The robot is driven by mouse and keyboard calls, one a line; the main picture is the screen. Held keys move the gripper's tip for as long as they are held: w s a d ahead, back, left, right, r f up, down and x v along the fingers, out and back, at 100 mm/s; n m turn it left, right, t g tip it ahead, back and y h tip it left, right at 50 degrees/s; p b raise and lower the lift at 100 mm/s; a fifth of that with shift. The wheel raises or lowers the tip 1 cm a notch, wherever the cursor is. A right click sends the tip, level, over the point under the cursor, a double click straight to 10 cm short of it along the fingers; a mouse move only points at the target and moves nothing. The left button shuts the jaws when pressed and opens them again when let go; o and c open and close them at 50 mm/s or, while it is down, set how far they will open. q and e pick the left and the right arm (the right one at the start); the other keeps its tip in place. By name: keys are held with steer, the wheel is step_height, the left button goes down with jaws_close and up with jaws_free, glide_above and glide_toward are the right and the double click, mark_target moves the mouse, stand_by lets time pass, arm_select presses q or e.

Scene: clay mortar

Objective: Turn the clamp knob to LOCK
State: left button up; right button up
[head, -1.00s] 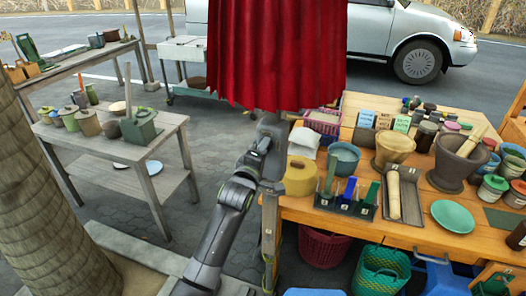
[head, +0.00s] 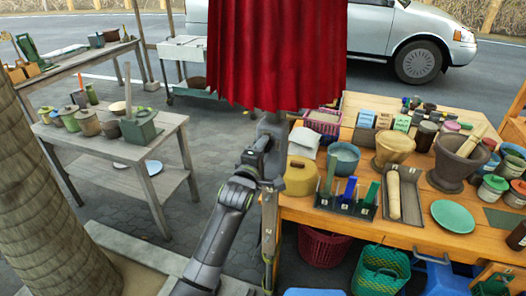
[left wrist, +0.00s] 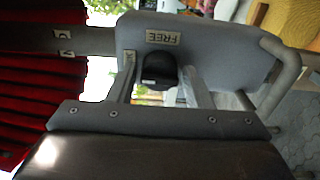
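The clamp (head: 271,130) is a grey metal block on an upright at the left end of the wooden stall table, under the red cloth. In the left wrist view the clamp plate (left wrist: 225,50) carries an upside-down label reading FREE. Below that label is the dark round clamp knob (left wrist: 155,70), with a small pale mark on it. My left gripper (left wrist: 160,80) has its two fingers apart, one on each side of the knob, with slight gaps showing. In the head view my left gripper (head: 258,150) is at the clamp. No LOCK label is readable. My right gripper is out of view.
The red cloth (head: 275,55) hangs just above the clamp. A grey side table (head: 165,122) with pots stands left, with open paving between.

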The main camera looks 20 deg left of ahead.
arm_select(q)
steer(key=shift+o, duration=1.1)
steer(key=shift+s, duration=0.1)
steer(key=s+b, duration=0.4)
steer(key=s, duration=1.3)
steer(key=shift+a, duration=0.3)
